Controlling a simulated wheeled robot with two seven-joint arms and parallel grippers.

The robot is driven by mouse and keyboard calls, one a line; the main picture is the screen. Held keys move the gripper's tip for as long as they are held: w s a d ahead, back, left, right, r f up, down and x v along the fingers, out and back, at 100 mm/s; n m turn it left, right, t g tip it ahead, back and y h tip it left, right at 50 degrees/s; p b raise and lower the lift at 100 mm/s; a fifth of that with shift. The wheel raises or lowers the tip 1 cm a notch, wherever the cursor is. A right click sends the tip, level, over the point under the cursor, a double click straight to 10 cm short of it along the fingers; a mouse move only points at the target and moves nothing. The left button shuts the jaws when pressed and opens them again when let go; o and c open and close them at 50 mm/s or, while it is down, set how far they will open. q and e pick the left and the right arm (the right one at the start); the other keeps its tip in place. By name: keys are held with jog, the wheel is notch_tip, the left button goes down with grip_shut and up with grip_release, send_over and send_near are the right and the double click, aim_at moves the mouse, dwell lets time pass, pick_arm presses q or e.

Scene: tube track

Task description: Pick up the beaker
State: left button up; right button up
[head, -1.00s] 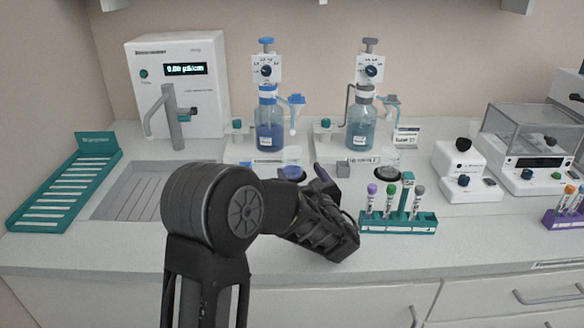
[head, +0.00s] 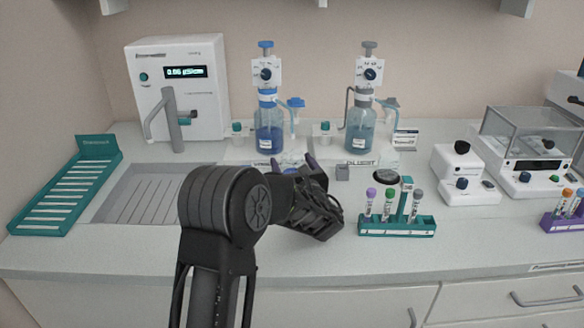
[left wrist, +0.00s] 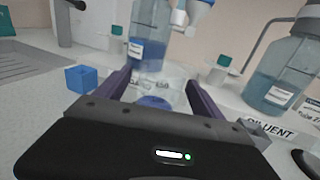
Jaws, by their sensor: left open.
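A clear glass beaker (left wrist: 165,80) stands under the blue reagent bottle's spout. In the left wrist view it shows between the two fingers of my left gripper (left wrist: 158,78), with blue at its base. Whether the fingers touch it, I cannot tell. In the head view my left gripper (head: 294,164) reaches toward the back of the counter and mostly hides this beaker. My right gripper is in neither view.
The blue bottle (head: 270,137) and diluent bottle (head: 360,137) stand behind. A teal tube rack (head: 398,228) is to the right. A small blue block (left wrist: 82,79) lies left of the fingers, a grey block (head: 342,173) to the right. The front counter is clear.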

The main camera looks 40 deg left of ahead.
pick_arm(q)
jog(key=shift+w+a, duration=0.25)
jog(key=shift+a, duration=0.15)
jog(key=shift+c, duration=0.6)
jog(key=c, duration=1.4)
jog(key=shift+c, duration=0.2)
